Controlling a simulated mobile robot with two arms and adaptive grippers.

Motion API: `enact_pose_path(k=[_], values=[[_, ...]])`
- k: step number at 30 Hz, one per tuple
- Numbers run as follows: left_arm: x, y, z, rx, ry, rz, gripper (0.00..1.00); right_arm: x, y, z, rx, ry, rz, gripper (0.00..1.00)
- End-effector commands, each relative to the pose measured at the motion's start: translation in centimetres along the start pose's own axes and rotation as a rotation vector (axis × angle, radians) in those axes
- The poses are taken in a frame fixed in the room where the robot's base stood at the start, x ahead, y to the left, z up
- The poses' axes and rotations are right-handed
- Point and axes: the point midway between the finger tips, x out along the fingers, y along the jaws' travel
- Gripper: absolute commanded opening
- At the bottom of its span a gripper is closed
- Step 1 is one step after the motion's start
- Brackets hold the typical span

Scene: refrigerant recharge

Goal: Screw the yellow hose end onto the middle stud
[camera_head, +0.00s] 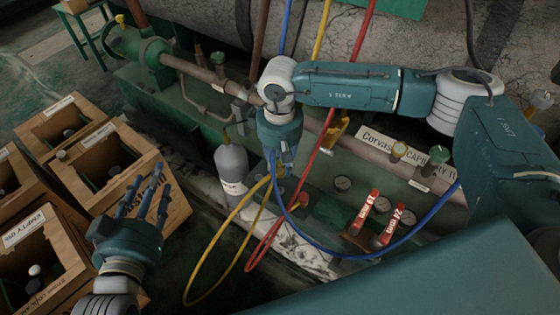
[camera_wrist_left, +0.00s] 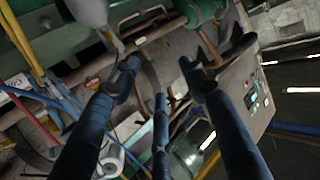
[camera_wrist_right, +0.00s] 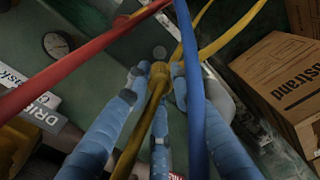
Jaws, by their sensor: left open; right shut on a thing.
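My right gripper (camera_head: 280,172) points down over the green bench and is shut on the yellow hose end (camera_wrist_right: 158,76). In the right wrist view the fingers (camera_wrist_right: 155,95) close around this ribbed yellow fitting, and its hose runs back between them. A small grey round thing (camera_wrist_right: 159,52) shows just beyond the fitting; I cannot tell whether it is the middle stud or whether they touch. In the head view the gripper and hoses hide the studs. My left gripper (camera_head: 145,188) is open and empty beside the wooden crates; its spread fingers (camera_wrist_left: 160,80) also show in the left wrist view.
Red hose (camera_head: 318,145) and blue hose (camera_head: 345,254) loop close around my right gripper. A grey cylinder (camera_head: 231,168) stands to its left. Wooden crates (camera_head: 165,215) fill the left side.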

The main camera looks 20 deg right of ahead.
Motion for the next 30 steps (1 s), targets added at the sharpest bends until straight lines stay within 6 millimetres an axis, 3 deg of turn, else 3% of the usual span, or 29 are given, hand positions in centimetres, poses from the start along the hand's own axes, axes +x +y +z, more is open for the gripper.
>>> enact_pose_path(k=[5, 30], values=[[0.1, 0.1, -0.8, 0.000, 0.038, 0.002, 0.43, 0.5, 0.0, -0.1, -0.001, 0.001, 0.000, 0.00], [-0.9, 1.1, -9.0, -0.007, 0.404, 0.024, 0.43, 3.4, 0.0, 0.0, 0.000, -0.001, 0.000, 0.00]])
